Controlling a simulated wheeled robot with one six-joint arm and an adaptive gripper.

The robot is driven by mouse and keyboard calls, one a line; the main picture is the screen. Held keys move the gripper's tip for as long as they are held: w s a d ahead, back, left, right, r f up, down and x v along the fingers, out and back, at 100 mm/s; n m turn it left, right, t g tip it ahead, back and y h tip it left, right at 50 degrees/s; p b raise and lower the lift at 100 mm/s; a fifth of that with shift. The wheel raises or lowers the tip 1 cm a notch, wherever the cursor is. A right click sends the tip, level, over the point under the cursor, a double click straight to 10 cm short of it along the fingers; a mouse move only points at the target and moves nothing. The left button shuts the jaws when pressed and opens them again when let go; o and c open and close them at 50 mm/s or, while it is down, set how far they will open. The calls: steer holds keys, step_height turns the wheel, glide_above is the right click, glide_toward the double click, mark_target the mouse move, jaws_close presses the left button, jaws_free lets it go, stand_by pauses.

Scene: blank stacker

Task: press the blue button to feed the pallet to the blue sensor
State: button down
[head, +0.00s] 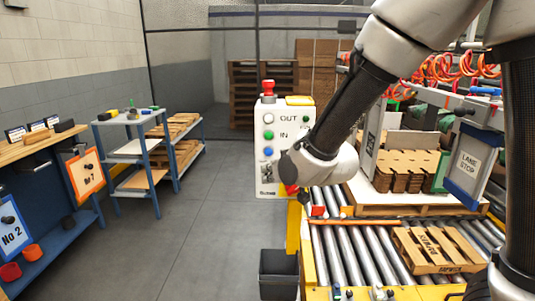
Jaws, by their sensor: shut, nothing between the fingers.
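The control box (283,181) is pale grey, with a red mushroom button on top and rows marked OUT and IN. My gripper (291,189) is shut and empty near the box's lower right, mostly hidden by my wrist. Contact with the box cannot be told. An empty wooden pallet (430,249) lies on the roller conveyor at right. Another pallet (410,210) bears stacked brown blanks behind it. I cannot make out which part is the blue sensor.
The conveyor's rollers (345,253) are bare left of the empty pallet. A LANE STOP box (467,169) stands at right. A dark bin (278,274) is below the control box. Shelves (128,148) and a workbench line the left. The middle floor is clear.

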mark_target(269, 152)
steer(key=shift+w, duration=0.1)
steer(key=w, duration=0.8)
steer(key=shift+w+d, duration=0.15)
steer(key=shift+w, duration=0.15)
steer(key=shift+w, duration=0.1)
stand_by(1.3)
steer(key=shift+w, duration=0.3)
